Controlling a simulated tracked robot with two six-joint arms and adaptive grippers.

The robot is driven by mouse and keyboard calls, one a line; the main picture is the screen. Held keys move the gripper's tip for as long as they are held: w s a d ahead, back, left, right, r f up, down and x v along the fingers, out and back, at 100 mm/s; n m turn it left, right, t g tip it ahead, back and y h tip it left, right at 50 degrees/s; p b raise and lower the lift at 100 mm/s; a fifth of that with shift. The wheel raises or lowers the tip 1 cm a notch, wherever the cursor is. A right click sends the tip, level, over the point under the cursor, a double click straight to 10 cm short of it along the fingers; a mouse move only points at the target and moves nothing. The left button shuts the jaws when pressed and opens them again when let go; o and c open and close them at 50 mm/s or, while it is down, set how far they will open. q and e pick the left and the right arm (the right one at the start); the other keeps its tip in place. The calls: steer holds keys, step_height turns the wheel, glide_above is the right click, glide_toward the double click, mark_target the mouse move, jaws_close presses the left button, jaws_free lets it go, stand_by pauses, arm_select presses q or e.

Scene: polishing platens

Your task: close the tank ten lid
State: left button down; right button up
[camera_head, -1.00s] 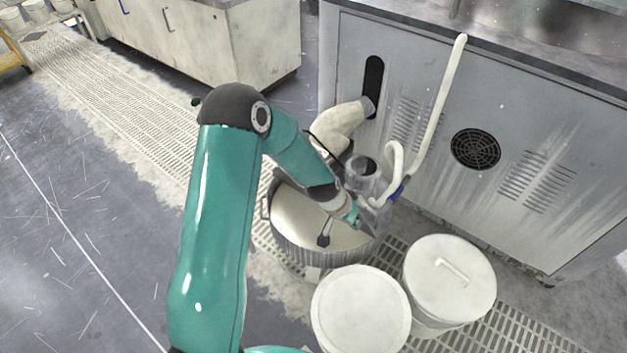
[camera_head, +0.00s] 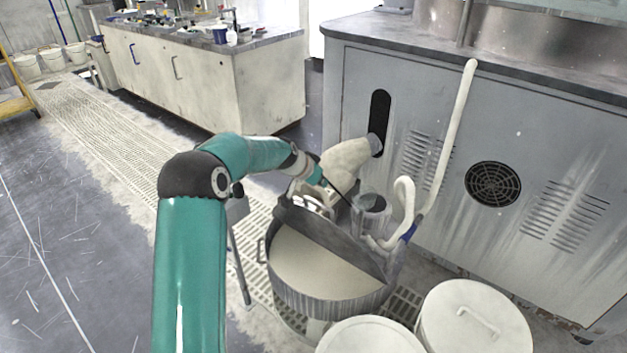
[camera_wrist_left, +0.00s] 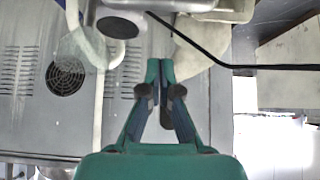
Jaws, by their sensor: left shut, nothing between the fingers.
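The round metal tank (camera_head: 325,303) stands on the floor grating in the head view, with a pale, flat surface inside it. A dark grey panel that looks like the lid (camera_head: 335,236) stands tilted up across the tank's back right side. My left gripper (camera_head: 322,181) is just behind the panel's upper left end; whether it touches the panel cannot be told. In the left wrist view its fingers (camera_wrist_left: 160,66) are shut with nothing between them. My right gripper is not in view.
Two white buckets, one (camera_head: 372,338) and another with a handled lid (camera_head: 474,325), stand at the front right. A clear cup-like part (camera_head: 371,212) and a white hose (camera_head: 450,130) are beside the tank. A grey cabinet (camera_head: 440,90) stands behind.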

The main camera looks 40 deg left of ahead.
arm_select(q)
steer(key=shift+s+f+b, duration=0.25)
steer(key=shift+f+b, duration=0.25)
steer(key=shift+f, duration=0.7)
steer(key=shift+s+f+b, duration=0.25)
steer(key=shift+f+b, duration=0.2)
steer(key=shift+f, duration=0.75)
